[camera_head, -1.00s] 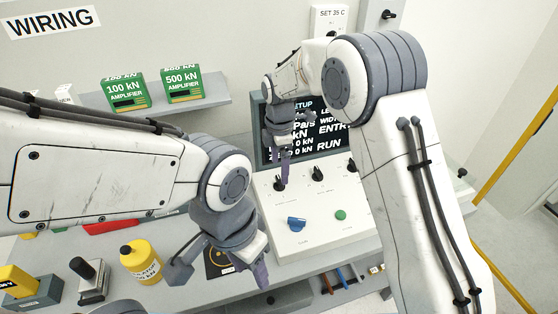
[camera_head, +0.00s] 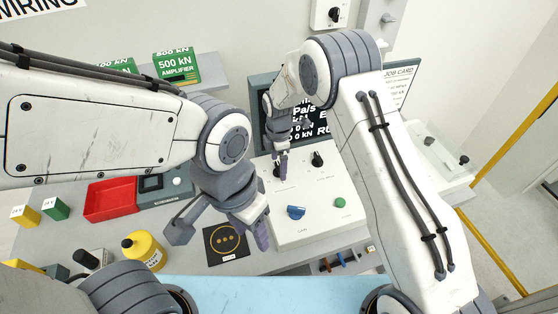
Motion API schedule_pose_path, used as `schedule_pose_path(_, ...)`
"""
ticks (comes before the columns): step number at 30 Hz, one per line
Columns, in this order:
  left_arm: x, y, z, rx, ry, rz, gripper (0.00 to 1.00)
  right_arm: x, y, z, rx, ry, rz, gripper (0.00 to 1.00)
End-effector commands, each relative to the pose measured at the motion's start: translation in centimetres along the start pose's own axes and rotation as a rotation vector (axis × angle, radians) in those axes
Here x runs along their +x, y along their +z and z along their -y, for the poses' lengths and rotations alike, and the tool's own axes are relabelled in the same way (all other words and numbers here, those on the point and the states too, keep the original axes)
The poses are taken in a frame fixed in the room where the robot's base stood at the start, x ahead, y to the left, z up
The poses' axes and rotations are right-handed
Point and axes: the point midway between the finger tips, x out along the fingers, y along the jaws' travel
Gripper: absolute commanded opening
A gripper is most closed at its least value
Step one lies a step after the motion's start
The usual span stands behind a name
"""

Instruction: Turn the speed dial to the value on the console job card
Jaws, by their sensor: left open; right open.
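The white console (camera_head: 315,225) is right of centre, with black dials along its top row. One black dial (camera_head: 317,160) shows clearly; another (camera_head: 277,171) is partly hidden below my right gripper. Their labels are too small to read. The job card (camera_head: 401,76) stands behind my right arm, partly covered; its value is not legible. My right gripper (camera_head: 282,163) is open, its purple fingertips just above or at the left dial; contact cannot be told. My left gripper (camera_head: 261,232) is open and empty in view, beside the console's left edge.
A partly covered screen (camera_head: 301,128) stands behind.

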Motion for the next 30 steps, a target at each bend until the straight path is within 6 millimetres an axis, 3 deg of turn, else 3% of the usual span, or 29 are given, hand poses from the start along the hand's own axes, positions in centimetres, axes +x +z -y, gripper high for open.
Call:
schedule_pose_path(10,-0.18,-0.01,-0.01,0.0,0.0,0.0,0.5,0.64,0.14,0.04,0.002,0.0,0.0,0.95)
schedule_pose_path(11,-0.18,-0.01,-0.01,0.0,0.0,0.0,0.5,0.64,0.14,0.04,0.002,0.0,0.0,0.91)
schedule_pose_path(15,-0.18,-0.01,-0.01,0.0,0.0,0.0,0.5,0.62,0.13,0.05,0.002,0.0,0.0,0.38)
schedule_pose_path(17,-0.18,-0.01,-0.01,0.0,0.0,0.0,0.5,0.61,0.13,0.05,0.002,0.0,0.0,0.15)
schedule_pose_path(18,-0.18,-0.01,-0.01,0.0,0.0,0.0,0.5,0.61,0.13,0.05,0.002,0.0,0.0,0.09)
schedule_pose_path(30,0.46,0.02,0.03,-0.001,0.0,0.0,0.5,0.73,0.11,0.04,0.09,0.0,0.0,0.09)
